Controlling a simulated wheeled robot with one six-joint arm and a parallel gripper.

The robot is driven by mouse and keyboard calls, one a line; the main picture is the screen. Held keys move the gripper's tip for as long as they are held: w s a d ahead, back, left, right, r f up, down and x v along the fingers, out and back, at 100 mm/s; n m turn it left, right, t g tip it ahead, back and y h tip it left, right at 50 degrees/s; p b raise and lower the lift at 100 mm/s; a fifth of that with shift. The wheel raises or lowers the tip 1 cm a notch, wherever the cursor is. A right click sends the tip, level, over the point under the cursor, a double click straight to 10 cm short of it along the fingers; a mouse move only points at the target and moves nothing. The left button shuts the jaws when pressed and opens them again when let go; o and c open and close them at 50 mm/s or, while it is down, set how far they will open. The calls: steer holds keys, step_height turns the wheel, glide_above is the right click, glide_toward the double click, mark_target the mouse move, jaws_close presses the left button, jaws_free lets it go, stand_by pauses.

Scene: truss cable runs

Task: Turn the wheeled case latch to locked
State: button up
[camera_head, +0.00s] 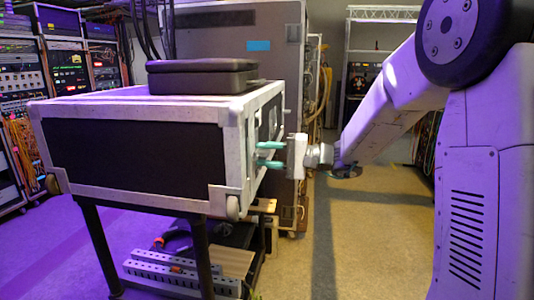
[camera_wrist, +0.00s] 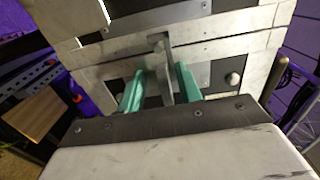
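The wheeled case (camera_head: 130,150) is black with worn metal edges and small wheels at its lower corners. It rests raised on dark legs. Its right end faces my gripper (camera_head: 263,154), which has two teal fingers pointing at that end. In the wrist view, a grey latch lever (camera_wrist: 161,68) stands out from the case's metal face (camera_wrist: 105,72). My gripper's fingers (camera_wrist: 160,80) straddle the lever, one on each side, with visible space between them. The right finger is close to the lever; I cannot tell if it touches. The latch is not clear in the head view.
A flat black box (camera_head: 203,76) lies on top of the case. A large grey cabinet (camera_head: 240,45) stands close behind. A power strip (camera_head: 180,275) sits low under the case. Equipment racks (camera_head: 70,60) line the left. Floor (camera_head: 370,240) is clear at the right.

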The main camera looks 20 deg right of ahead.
steer(key=shift+r, duration=0.15)
steer(key=shift+s+d, duration=0.15)
steer(key=shift+d, duration=0.2)
steer(key=v, duration=0.7)
stand_by(0.4)
